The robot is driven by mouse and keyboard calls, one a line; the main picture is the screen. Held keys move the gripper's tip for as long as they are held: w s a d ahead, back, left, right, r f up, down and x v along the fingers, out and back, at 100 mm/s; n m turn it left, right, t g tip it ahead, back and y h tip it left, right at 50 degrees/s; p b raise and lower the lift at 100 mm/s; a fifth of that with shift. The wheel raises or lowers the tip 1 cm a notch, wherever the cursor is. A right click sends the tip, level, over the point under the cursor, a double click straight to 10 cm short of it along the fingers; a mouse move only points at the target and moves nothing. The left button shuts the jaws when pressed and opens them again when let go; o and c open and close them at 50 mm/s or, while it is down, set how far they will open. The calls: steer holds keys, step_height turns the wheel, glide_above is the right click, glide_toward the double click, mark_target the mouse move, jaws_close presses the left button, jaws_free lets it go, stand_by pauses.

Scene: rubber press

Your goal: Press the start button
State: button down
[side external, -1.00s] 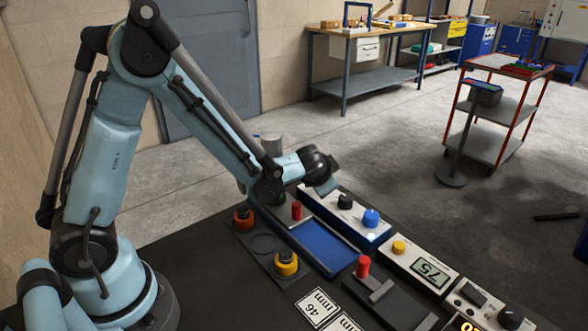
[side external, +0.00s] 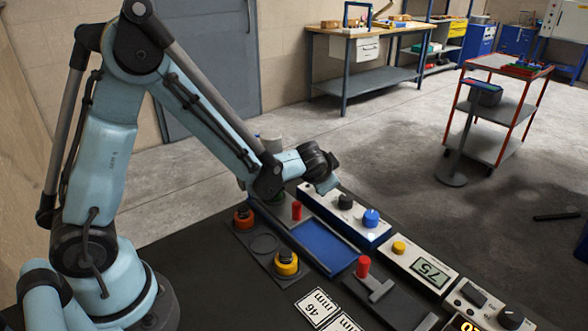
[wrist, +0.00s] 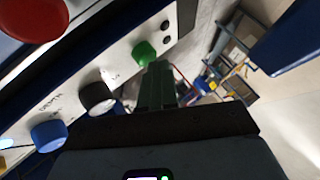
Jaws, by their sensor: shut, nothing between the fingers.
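A green button (wrist: 143,54) stands on the white-topped control panel (wrist: 122,72) in the wrist view. My gripper (wrist: 158,72) is shut and empty, with its fingertips right beside the button. I cannot tell whether they touch it. The same panel shows in the side view (side external: 357,213), with my gripper (side external: 328,186) over its far left end. The green button is hidden there. A black knob (side external: 345,201) and a blue button (side external: 371,217) sit further along the panel; the wrist view also shows the knob (wrist: 97,97) and the blue button (wrist: 48,135).
A blue tray (side external: 326,246) lies in front of the panel, with red handles (side external: 296,210) and (side external: 363,266) at its ends. A box with a display (side external: 430,270) stands to the right.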

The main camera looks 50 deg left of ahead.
steer(key=shift+r, duration=0.65)
steer(key=shift+r, duration=2.5)
steer(key=shift+s+r, duration=0.1)
steer(key=s+d+r+n+h, duration=0.1)
steer(key=s+d+h, duration=0.1)
steer(key=s, duration=0.6)
steer(key=s+d+r+h, duration=0.1)
steer(key=s+d+h, duration=0.1)
steer(key=s, duration=0.7)
steer(key=shift+s+d+r+n+h, duration=0.15)
steer(key=shift+s+r+n+h, duration=0.2)
steer(key=shift+h, duration=0.35)
